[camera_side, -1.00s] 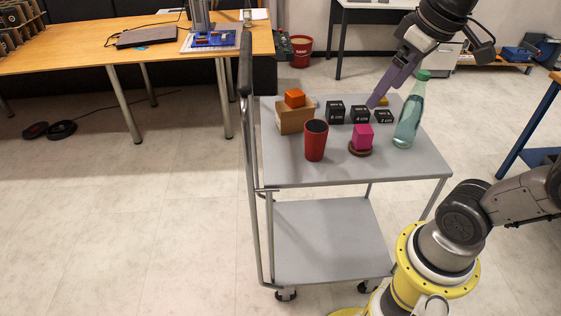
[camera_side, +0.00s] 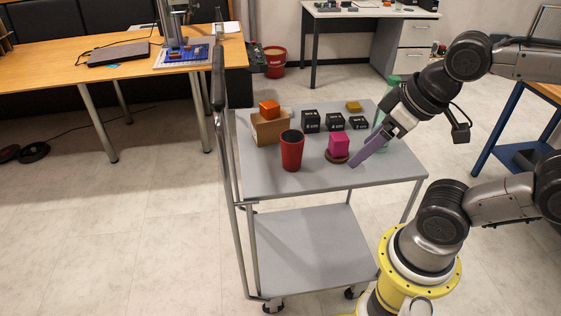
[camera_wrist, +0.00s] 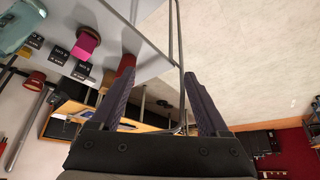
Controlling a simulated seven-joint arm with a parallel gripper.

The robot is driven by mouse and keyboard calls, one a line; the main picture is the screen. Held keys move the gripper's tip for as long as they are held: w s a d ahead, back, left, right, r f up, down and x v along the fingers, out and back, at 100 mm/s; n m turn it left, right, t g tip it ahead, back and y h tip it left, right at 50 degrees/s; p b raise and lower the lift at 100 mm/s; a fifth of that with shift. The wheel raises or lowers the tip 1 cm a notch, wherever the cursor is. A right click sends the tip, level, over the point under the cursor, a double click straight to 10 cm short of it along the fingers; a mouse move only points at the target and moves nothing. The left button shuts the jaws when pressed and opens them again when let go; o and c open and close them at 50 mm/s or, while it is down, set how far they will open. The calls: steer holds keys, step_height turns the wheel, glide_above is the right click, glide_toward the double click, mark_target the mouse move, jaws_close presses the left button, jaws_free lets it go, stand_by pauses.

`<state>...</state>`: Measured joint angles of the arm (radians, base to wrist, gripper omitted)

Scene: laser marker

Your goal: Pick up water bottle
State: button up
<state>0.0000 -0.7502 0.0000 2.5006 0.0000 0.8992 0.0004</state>
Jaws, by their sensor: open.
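The water bottle (camera_side: 381,116) is translucent green and stands upright at the right side of the grey cart's top. In the side view my wrist and gripper hide much of it. It also shows at the top left corner of the wrist view (camera_wrist: 17,26), cut by the frame edge. My gripper (camera_side: 356,162) has purple fingers and points down to the left, in front of the bottle and close to the pink cube. In the wrist view my gripper (camera_wrist: 157,70) has its fingers wide apart with nothing between them. The bottle lies outside the fingers, to their left.
On the cart top (camera_side: 285,182) stand a red cup (camera_side: 292,152), a pink cube (camera_side: 339,143) on a round brown base, several black cubes (camera_side: 311,121), a cardboard box (camera_side: 268,130) with an orange block (camera_side: 269,109), and a yellow block (camera_side: 353,106). The front strip is clear.

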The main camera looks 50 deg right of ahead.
steer(key=shift+r, duration=0.15)
step_height(320, 180, up, 3)
steer(key=w, duration=0.2)
step_height(320, 180, up, 4)
steer(key=m+g+h, duration=0.3)
steer(key=m, duration=0.7)
glide_above(394, 78)
steer(key=s+a, duration=0.2)
steer(key=a, duration=0.1)
steer(key=x, duration=0.8)
steer(key=shift+d, duration=0.25)
steer(key=shift+h, duration=0.3)
steer(key=shift+x, duration=2.5)
steer(key=shift+s+a, duration=0.1)
steer(key=shift+s, duration=0.1)
